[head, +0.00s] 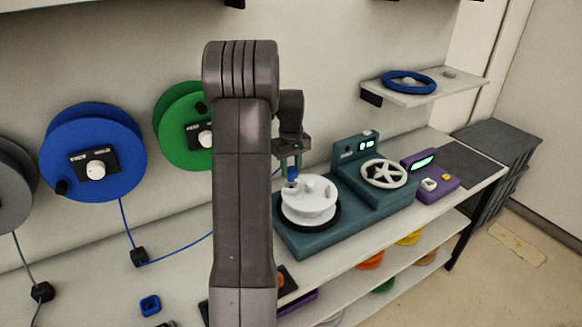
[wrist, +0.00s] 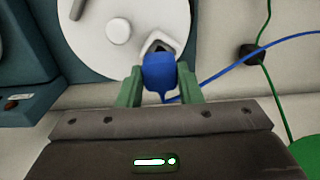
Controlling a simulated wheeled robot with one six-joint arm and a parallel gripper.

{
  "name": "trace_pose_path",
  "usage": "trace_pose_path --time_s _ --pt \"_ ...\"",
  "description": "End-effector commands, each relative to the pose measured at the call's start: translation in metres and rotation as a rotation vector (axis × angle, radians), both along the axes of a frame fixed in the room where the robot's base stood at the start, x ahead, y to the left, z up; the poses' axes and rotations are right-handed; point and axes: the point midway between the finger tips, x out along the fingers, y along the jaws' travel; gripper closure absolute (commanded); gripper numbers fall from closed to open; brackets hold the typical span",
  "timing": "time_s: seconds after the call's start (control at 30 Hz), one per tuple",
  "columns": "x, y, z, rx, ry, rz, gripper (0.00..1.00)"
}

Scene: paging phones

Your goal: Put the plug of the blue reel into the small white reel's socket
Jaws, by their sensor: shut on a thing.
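The blue reel (head: 93,140) hangs on the wall at the left, and its blue cord runs down and across to the right. The small white reel (head: 309,204) sits on the teal machine. My gripper (head: 291,167) is over the white reel's rear left side, shut on the blue plug (head: 292,178). In the wrist view, the blue plug (wrist: 159,73) is between the green fingers, its cord trailing right. The white reel's diamond-shaped socket (wrist: 160,44) with a dark opening shows just beyond the plug's tip. Whether the tip touches or enters it cannot be told.
A green reel (head: 183,125) and part of a grey reel (head: 14,180) hang on the wall. The teal machine (head: 318,243) carries a white handwheel (head: 384,173). A purple device (head: 431,178) stands to its right.

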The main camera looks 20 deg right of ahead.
Motion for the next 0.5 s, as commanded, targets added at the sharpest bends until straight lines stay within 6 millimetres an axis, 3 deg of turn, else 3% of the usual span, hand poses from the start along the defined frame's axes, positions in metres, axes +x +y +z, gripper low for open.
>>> trace_pose_path --time_s 0.5 --pt "0.0 0.0001 -0.0027 0.0 0.0 0.0 0.84"
